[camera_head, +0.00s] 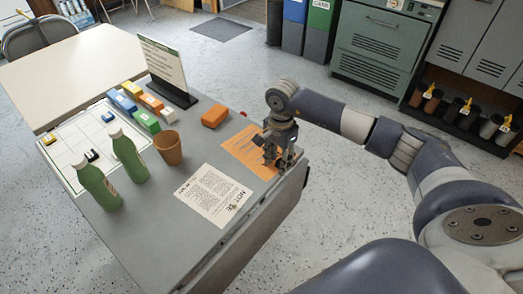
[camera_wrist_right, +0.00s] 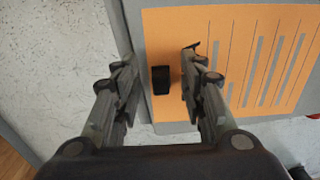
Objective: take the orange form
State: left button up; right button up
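The orange form (camera_head: 240,147) lies flat near the right edge of the grey table, printed with grey lines. It also fills much of the right wrist view (camera_wrist_right: 250,45). A small black block (camera_wrist_right: 161,80) shows against the form's near part, between my fingers in that view. My right gripper (camera_head: 279,158) is over the form's right end at the table edge, hiding part of it. In the right wrist view its two fingers (camera_wrist_right: 160,55) are apart, with no paper visibly pinched. My left gripper is not in view.
A white printed sheet (camera_head: 213,194) lies in front of the form. An orange block (camera_head: 214,115), a brown cup (camera_head: 168,148), green bottles (camera_head: 128,156) and a standing sign (camera_head: 163,62) are on the table (camera_head: 165,222). Cabinets (camera_head: 383,45) stand behind, across open floor.

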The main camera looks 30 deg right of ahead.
grip_shut()
jog(key=shift+r, duration=0.1)
